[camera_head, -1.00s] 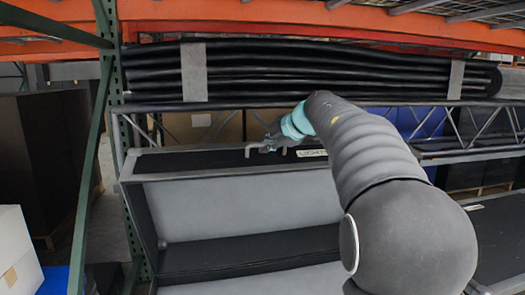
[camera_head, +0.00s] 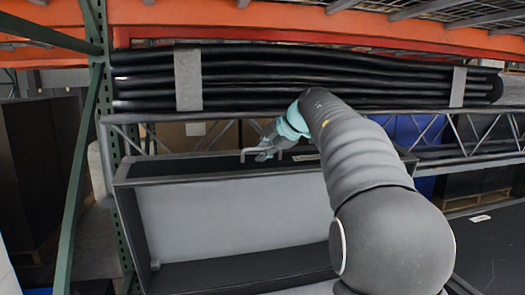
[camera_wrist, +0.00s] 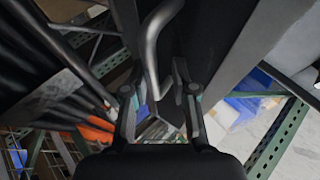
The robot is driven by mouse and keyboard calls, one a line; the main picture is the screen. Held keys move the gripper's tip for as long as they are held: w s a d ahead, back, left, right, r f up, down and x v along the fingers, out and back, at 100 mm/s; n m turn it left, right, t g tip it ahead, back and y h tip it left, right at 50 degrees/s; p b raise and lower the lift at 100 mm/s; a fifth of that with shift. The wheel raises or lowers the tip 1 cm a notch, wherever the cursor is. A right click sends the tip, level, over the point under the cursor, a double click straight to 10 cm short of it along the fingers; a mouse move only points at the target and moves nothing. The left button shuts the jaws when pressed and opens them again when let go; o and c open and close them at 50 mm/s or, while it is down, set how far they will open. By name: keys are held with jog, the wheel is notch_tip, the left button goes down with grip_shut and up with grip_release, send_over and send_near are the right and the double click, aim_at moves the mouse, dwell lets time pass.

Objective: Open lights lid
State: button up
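The lights lid (camera_head: 235,215) stands raised in the head view, its grey inner face toward me and its dark edge strip on top. A corner of a pale label (camera_head: 306,157) shows on that strip, mostly hidden by my arm. A bent grey metal handle (camera_head: 247,153) sticks up from the strip. My gripper (camera_head: 268,150) is at this handle, above the strip. In the wrist view, my gripper (camera_wrist: 158,68) has its fingers apart, with the handle (camera_wrist: 152,45) running between them. I cannot tell whether a finger touches it.
Black tubes bound with grey straps (camera_head: 187,80) lie on a truss close behind and above. An orange rack beam (camera_head: 270,33) runs overhead. A green rack post (camera_head: 82,165) stands at the left. Another dark lid or tote top (camera_head: 495,245) is at the right.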

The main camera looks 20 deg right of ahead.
dwell(0.5)
jog(key=v, duration=1.2)
jog(key=shift+r, duration=0.1)
